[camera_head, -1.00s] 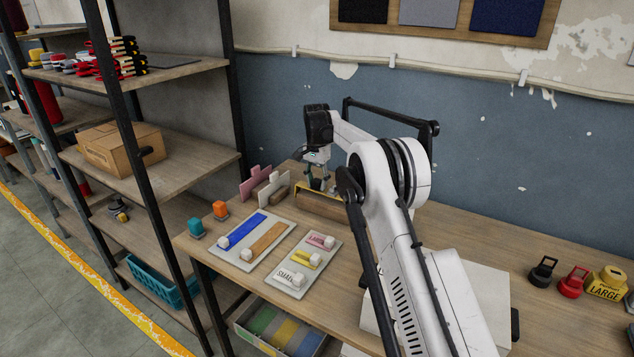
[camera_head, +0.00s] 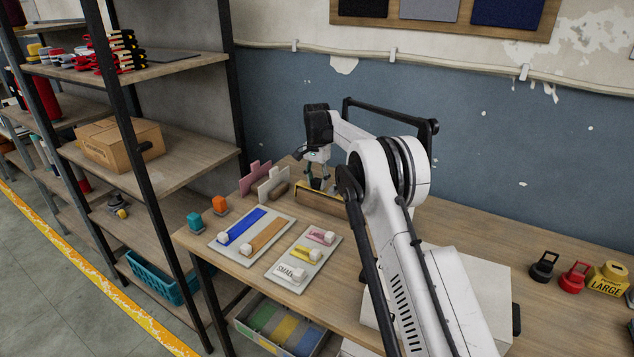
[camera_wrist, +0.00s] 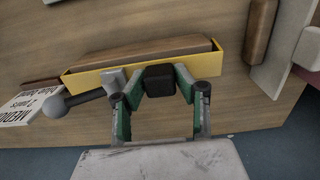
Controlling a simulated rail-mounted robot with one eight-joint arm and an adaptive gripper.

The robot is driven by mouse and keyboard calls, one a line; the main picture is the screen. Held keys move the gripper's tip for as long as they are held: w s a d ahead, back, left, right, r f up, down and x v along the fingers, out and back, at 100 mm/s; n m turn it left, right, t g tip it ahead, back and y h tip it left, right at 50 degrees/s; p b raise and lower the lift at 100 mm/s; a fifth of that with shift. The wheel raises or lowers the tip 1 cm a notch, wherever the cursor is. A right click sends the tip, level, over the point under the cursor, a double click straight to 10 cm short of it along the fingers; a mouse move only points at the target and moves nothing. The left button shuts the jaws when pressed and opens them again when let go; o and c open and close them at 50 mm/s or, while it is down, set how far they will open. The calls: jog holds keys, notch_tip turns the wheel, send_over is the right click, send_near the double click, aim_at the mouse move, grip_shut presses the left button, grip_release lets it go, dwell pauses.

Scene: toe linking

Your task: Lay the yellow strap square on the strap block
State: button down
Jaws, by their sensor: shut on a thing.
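The yellow strap (camera_wrist: 205,65) lies lengthwise along a long brown wooden block (camera_wrist: 140,50), which I take to be the strap block. In the wrist view the strap shows as a yellow band along the block's near side, with a corner at each end. My gripper (camera_wrist: 160,92) is at the strap's middle, its green-sided fingers closed about a dark block-shaped piece (camera_wrist: 160,80) against the yellow face. The fingers cover part of the strap, and I cannot tell how flat it sits. In the head view, the strap (camera_head: 303,186) runs along the block's top back edge.
Pink (camera_head: 256,177) and cream (camera_head: 272,184) upright plates stand left of the block. Two trays (camera_head: 278,222) (camera_head: 318,258) lie in front.

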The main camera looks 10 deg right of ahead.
jog(key=shift+f+b, duration=0.3)
jog(key=shift+f, duration=0.1)
dwell(0.3)
jog(key=c, duration=1.2)
grip_release()
jog(key=shift+c, duration=0.2)
jog(key=shift+r, duration=0.1)
